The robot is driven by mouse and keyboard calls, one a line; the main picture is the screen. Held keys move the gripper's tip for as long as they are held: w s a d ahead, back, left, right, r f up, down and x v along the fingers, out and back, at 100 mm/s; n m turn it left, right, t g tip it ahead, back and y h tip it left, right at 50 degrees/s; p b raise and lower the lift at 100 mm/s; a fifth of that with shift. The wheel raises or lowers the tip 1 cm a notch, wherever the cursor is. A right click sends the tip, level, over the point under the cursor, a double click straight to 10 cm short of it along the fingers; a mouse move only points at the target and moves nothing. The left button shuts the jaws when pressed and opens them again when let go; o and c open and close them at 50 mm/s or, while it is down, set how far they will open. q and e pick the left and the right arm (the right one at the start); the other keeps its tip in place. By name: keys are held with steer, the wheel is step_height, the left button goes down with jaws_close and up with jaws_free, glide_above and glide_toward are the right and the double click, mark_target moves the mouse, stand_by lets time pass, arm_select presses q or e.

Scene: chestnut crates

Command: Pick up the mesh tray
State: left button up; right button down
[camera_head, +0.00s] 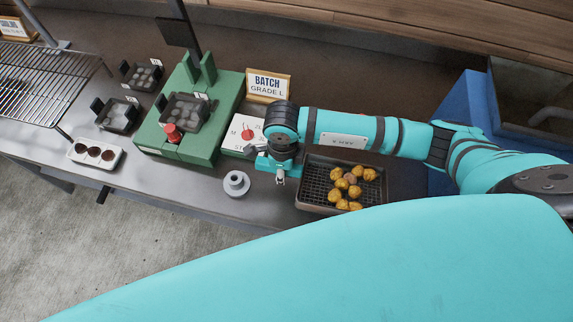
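The mesh tray (313,188) is a dark, shallow rectangular tray with a grid floor, on the metal bench right of centre. Several golden-brown chestnuts (339,184) lie in it, mostly in its middle and right part. My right gripper (280,180) points down just left of the tray's left rim, and my turquoise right arm passes over the tray's far side. The gripper looks apart from the rim, but its height is hard to judge. Its fingers are too small to tell open from shut. My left gripper is not in view.
A grey round knob-like piece (236,184) stands left of the gripper. A green fixture (215,135), a white dial box (240,134) and a BATCH sign (268,86) are farther left and back. A blue bin (466,100) stands at right. My turquoise body covers the foreground.

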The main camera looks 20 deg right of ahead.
steer(key=s+r+p, duration=0.2)
steer(key=s+p, duration=0.1)
steer(key=s, duration=1.3)
steer(key=shift+a, duration=0.15)
steer(key=shift+w+r, duration=0.1)
steer(key=shift+r, duration=0.05)
